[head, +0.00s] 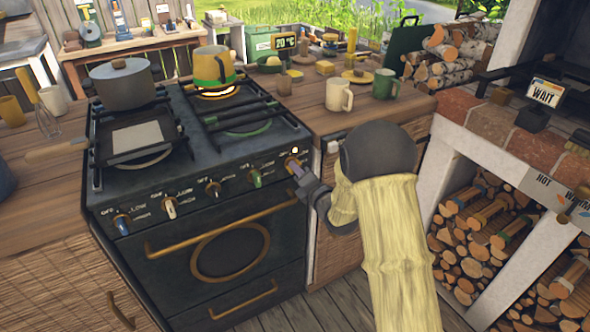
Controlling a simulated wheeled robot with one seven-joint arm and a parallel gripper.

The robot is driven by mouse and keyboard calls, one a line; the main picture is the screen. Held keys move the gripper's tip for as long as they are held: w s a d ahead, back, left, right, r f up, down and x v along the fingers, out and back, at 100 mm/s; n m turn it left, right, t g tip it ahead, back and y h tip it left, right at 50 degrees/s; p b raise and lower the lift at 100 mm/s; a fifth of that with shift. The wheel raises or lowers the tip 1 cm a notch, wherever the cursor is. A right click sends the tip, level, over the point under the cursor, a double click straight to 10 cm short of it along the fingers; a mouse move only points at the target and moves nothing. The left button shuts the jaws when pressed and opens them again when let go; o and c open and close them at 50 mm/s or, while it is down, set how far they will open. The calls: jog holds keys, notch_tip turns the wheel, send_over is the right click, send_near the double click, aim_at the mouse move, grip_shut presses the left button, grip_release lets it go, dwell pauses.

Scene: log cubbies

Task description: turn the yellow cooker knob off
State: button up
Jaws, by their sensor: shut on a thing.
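The black cooker (215,240) has a row of several knobs on its front panel. From left to right I see a blue knob (121,223), a white knob (169,207), a black knob (213,188) and a green knob (255,178). My gripper (295,168) is shut at the far right knob, which it mostly covers. This is the place of the yellow knob; its colour and pointer angle are hidden. A small white light shows just above it. A ring glows orange under the yellow-and-green kettle (212,67) on the back burner.
A grey pot (122,82) and a square pan (137,138) stand on the left burners. Cream (339,95) and green (384,84) mugs stand on the right counter. A brick-edged hearth with log cubbies (475,235) is at right. Floor shows in front.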

jog(key=shift+f, duration=0.15)
jog(key=shift+f+n+b, duration=0.1)
jog(key=shift+n+b, duration=0.2)
jog(key=shift+b, duration=0.25)
jog(key=shift+f+n+b, duration=0.1)
jog(key=shift+n+b, duration=0.7)
jog(key=shift+b, duration=0.3)
jog(key=shift+n+b, duration=0.75)
jog(key=shift+n, duration=0.05)
jog(key=shift+r, duration=0.3)
jog(key=shift+f, duration=0.1)
